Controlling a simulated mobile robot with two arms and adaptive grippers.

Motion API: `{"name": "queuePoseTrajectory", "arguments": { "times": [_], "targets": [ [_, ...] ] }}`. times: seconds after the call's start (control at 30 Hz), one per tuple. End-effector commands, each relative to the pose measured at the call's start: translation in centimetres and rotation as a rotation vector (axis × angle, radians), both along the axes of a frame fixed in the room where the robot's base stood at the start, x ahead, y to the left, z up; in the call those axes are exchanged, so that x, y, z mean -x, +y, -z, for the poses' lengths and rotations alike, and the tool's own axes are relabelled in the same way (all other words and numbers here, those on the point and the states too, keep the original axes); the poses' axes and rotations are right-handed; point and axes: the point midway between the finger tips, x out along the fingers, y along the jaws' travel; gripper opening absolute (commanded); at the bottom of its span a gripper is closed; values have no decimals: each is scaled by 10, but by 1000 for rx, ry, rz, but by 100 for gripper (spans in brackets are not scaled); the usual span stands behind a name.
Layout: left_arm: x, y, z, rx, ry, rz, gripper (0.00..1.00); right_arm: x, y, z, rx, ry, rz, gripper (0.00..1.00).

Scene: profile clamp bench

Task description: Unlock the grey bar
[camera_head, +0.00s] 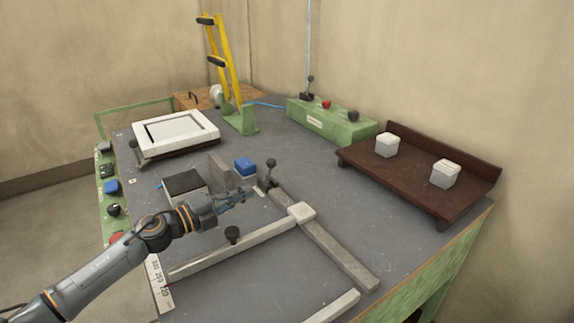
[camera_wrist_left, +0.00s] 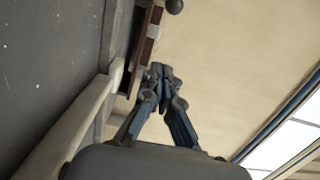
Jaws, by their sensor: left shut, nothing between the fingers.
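The grey bar (camera_head: 338,257) lies flat on the dark bench top and runs from the middle toward the front right. A dark lever with a ball knob (camera_head: 270,163) stands at its far end. A pale block (camera_head: 301,211) sits on the bar where a pale rail (camera_head: 240,245) meets it. My left gripper (camera_head: 246,193) is shut and empty, just left of the lever, and apart from the knob. In the left wrist view its fingertips (camera_wrist_left: 161,71) are together, and a dark ball knob (camera_wrist_left: 174,6) shows beyond them at the top edge.
A blue block (camera_head: 245,165) and a black-topped box (camera_head: 183,182) are near the gripper. A brown shelf (camera_head: 410,185) with two white boxes is at the right. A green control box (camera_head: 335,123) stands at the back.

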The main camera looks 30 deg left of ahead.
Motion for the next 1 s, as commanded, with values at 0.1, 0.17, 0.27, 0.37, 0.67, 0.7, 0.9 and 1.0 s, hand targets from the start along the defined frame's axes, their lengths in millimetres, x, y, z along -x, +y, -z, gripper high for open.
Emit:
{"name": "queuePoseTrajectory", "arguments": {
  "times": [0.1,0.17,0.27,0.37,0.67,0.7,0.9,1.0],
  "targets": [
    [0,0,-1,-2,-1,1,0,10,2,1,-2,13,0,40],
    [0,0,-1,-2,-1,1,0,19,6,1,-6,25,2,40],
    [0,0,-1,-2,-1,1,0,35,14,2,-15,47,2,40],
    [-1,0,-1,0,-1,1,0,43,21,2,-24,59,1,40],
    [-24,-11,-4,-1,-6,1,0,25,19,-5,-22,35,-1,40],
    [-30,-13,-4,1,-5,-1,0,22,18,-7,-20,29,-1,40],
    [-60,-27,-4,1,-5,-1,0,18,13,-14,-16,24,2,40],
    [-76,-35,-3,2,-4,-1,0,20,11,-18,-13,25,3,40]
  ]
}}
